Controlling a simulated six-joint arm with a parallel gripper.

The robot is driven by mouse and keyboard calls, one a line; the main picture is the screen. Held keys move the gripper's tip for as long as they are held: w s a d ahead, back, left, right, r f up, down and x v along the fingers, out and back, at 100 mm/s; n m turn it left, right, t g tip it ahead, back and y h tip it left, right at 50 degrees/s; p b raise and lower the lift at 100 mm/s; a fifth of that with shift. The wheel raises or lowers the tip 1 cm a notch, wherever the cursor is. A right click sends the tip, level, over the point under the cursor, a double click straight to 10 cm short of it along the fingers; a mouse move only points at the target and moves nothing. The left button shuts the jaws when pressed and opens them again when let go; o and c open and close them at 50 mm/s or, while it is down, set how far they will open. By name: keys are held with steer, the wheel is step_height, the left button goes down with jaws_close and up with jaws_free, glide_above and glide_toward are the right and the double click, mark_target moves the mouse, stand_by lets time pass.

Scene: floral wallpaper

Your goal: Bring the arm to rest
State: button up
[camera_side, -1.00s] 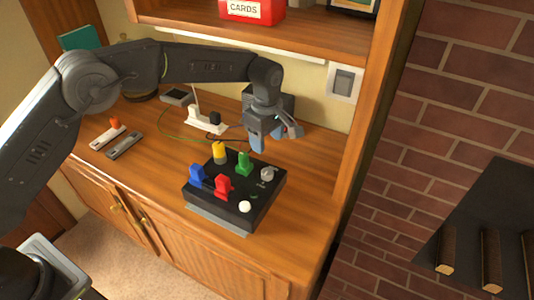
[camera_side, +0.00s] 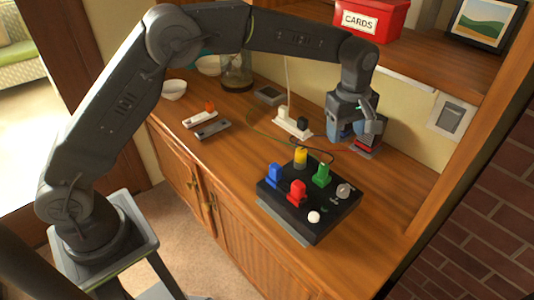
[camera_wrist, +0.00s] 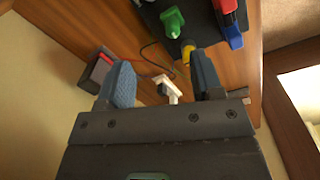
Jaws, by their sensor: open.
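My gripper (camera_side: 350,132) hangs fingers-down over the back right of the wooden counter, behind the black control box. It also shows in the wrist view (camera_wrist: 162,75), where its two blue-padded fingers stand apart with nothing held between them. The arm is still raised and stretched out from its base, bent at the elbow. A small dark block with a red part (camera_side: 367,148) is on the counter by the gripper in the side view, partly hidden; in the wrist view it is beside the left finger (camera_wrist: 98,70).
The control box (camera_side: 305,222) carries blue, red, yellow and green levers, a grey knob and a white button. A white power strip (camera_side: 292,124) with cables lies behind it. A shelf with a red CARDS box (camera_side: 370,18) overhangs the back. A wall switch (camera_side: 450,116) is at right.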

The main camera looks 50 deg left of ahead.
steer(key=s+a+r+m+t, duration=0.1)
steer(key=s+a+r+m, duration=0.2)
steer(key=s+a+r, duration=0.35)
steer(key=s+a+r+m+t, duration=0.2)
steer(key=s+a+r+m, duration=0.15)
steer(key=s+r, duration=0.45)
steer(key=s+a+f+m+t, duration=0.1)
steer(key=s+a+f+m, duration=0.1)
steer(key=s, duration=0.7)
steer(key=s+a+f+m+t, duration=0.1)
steer(key=s+a+f+m, duration=0.1)
steer(key=s+m, duration=0.3)
steer(key=s+f, duration=0.1)
steer(key=s, duration=0.2)
steer(key=shift+s+a, duration=0.3)
steer(key=shift+s, duration=0.1)
steer(key=shift+c, duration=0.3)
